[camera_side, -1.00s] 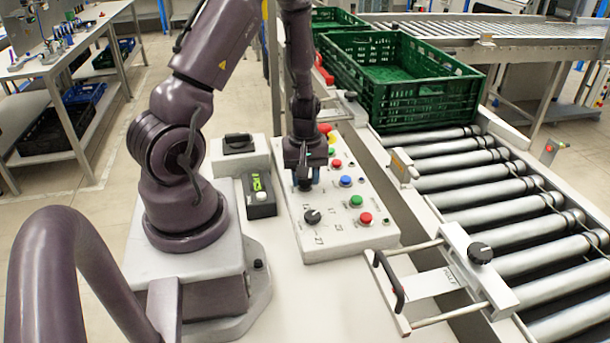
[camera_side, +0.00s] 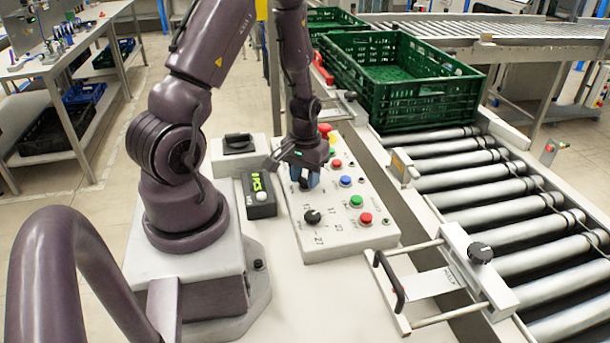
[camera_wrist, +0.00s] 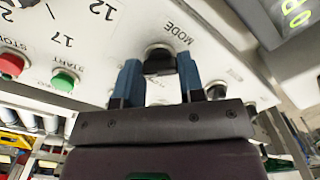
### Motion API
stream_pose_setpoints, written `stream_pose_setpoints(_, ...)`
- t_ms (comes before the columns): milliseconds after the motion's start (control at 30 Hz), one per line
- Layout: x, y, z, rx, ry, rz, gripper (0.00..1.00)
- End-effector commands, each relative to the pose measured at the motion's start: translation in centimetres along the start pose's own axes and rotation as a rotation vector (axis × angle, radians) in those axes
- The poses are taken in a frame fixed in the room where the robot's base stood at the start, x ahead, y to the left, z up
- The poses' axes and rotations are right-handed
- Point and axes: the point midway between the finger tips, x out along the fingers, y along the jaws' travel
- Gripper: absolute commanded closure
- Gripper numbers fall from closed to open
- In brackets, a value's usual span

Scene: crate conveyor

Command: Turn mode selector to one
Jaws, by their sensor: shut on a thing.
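The mode selector is a black knob (camera_wrist: 160,62) on a pale plate, under the printed word MODE in the wrist view. My gripper (camera_wrist: 160,75) has one blue finger on each side of the knob and is shut on it. In the side view my gripper (camera_side: 305,184) points down at the upper left part of the sloped control panel (camera_side: 347,238). There the selector is mostly hidden by the fingers. I cannot read which position it points to.
A second black dial (camera_side: 313,217) with numbers sits below my gripper. Green (camera_side: 356,201), red (camera_side: 366,218) and blue (camera_side: 345,181) buttons lie to the right. A black box with green digits (camera_side: 258,190) stands at left. A green crate (camera_side: 412,108) rests on the roller conveyor.

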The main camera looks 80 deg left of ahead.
Motion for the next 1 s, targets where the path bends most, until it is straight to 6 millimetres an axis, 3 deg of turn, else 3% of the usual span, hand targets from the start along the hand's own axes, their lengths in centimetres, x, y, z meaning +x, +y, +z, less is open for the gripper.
stream_pose_setpoints(500, -0.06, -0.04, -0.09, 0.016, 0.003, 0.0, 0.88)
stream_pose_setpoints(533, -0.06, -0.04, -0.09, 0.016, 0.003, 0.0, 0.57)
stream_pose_setpoints(600, -0.06, -0.04, -0.09, 0.016, 0.003, 0.0, 0.41)
stream_pose_setpoints(1000, -0.62, 0.0, -0.08, 0.016, 0.003, 0.0, 0.38)
